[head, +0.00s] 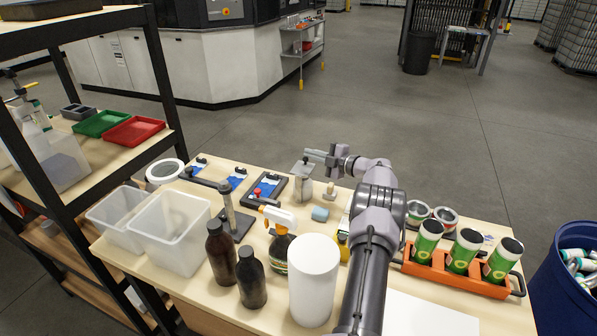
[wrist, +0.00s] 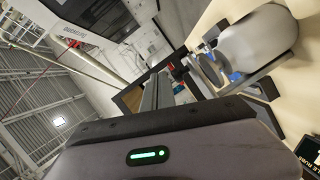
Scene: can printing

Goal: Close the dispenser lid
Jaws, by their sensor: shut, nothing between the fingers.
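A small silver metal container (head: 302,184), which looks like the dispenser, stands near the back edge of the table in the head view. A small upright part shows at its top, but I cannot tell how far its lid is open. A pale rounded metal body, likely the same container, fills the upper right of the wrist view (wrist: 258,45). My gripper (head: 311,155) is shut and empty, level with the container's top and just behind or above it. I cannot tell whether it touches the lid. My gripper's housing hides the lower wrist view.
Brown bottles (head: 221,251), a spray bottle (head: 281,249) and a white roll (head: 313,279) stand in front. An orange rack (head: 456,281) with green cans sits right. Clear bins (head: 172,232) stand left. A dark-framed tray (head: 265,189) lies beside the container.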

